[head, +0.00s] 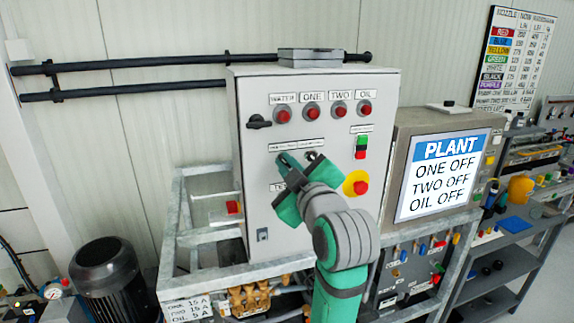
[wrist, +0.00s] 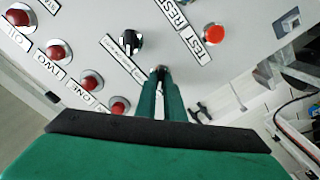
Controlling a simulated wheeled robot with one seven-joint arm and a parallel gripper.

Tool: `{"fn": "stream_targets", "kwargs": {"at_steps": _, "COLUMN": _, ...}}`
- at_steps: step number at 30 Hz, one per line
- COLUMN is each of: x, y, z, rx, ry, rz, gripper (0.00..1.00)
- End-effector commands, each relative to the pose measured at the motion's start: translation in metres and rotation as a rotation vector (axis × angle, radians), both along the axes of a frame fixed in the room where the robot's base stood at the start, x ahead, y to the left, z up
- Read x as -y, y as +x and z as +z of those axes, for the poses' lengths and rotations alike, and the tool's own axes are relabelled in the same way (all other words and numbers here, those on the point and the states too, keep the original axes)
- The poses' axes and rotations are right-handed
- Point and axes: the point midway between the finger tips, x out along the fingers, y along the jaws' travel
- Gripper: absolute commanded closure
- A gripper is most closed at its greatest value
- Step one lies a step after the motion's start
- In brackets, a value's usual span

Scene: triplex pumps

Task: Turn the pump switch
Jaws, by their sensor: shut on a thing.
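The grey control panel (head: 250,215) stands upright in the head view, with my green gripper (head: 288,163) against the middle of its face. In the wrist view my gripper (wrist: 160,78) has its two fingers close together on a small dark switch knob (wrist: 161,69), mostly hidden between the fingertips. A second black rotary switch (wrist: 130,41) with a white mark sits beside it; it also shows just right of the fingers in the head view (head: 312,157). The screen (head: 446,176) reads PLANT, ONE OFF, TWO OFF, OIL OFF.
Red lamps (head: 312,112) labelled WATER, ONE, TWO and OIL line the panel's top. A red emergency button (head: 360,187) on yellow lies right of my gripper. A red button (wrist: 214,33) by TEST and RESET labels is near the fingers. A metal frame (head: 172,235) surrounds the panel's base.

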Motion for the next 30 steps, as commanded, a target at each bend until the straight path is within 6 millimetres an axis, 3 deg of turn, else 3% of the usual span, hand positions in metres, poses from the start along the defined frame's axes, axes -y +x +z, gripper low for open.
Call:
{"fn": "stream_targets", "kwargs": {"at_steps": 21, "x": 0.0015, "y": 0.0005, "z": 0.0010, "rx": -0.168, "ry": 0.510, "rz": 0.001, "gripper": 1.00}}
{"fn": "stream_targets", "kwargs": {"at_steps": 30, "x": 0.0025, "y": 0.0006, "z": 0.0010, "rx": -0.216, "ry": 0.653, "rz": 0.001, "gripper": 1.00}}
